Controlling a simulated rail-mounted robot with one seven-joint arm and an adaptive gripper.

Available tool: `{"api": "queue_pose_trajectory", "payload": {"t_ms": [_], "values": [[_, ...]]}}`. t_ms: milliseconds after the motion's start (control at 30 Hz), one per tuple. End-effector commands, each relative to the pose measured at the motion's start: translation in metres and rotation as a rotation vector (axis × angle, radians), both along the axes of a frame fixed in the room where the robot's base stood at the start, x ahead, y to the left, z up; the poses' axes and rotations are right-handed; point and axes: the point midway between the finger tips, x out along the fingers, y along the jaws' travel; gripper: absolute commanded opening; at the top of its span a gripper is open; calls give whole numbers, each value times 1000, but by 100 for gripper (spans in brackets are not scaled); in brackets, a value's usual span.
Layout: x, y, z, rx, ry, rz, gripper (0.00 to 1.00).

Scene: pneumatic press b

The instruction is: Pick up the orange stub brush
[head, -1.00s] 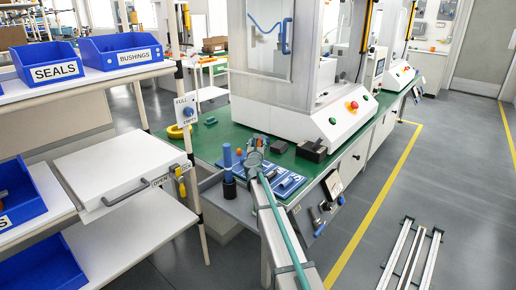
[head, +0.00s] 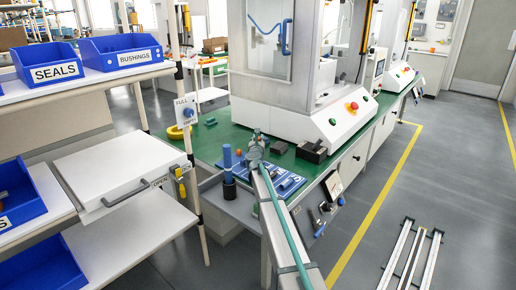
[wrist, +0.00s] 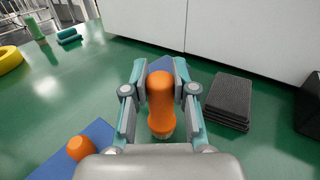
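The orange stub brush (wrist: 160,98) stands in the middle of the wrist view, with its pale lower end toward the bottom of the picture. My gripper (wrist: 160,72) has its two fingers apart, one on each side of the brush. The gaps at the fingertips are narrow, and firm contact is not visible. In the head view my gripper (head: 256,148) is over the bench, near the blue mat (head: 290,186), and the brush is hidden or too small to make out.
Another orange rounded piece (wrist: 80,148) is on the blue mat at lower left in the wrist view. A dark ribbed block stack (wrist: 229,98) lies right of my gripper. The white press housing (wrist: 220,30) stands behind.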

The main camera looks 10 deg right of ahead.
Motion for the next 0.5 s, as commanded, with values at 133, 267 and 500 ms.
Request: {"api": "queue_pose_trajectory", "payload": {"t_ms": [133,267,500], "values": [[0,0,0,0,0,0,0],[0,0,0,0,0,0,0],[0,0,5,0,0,0,0]]}}
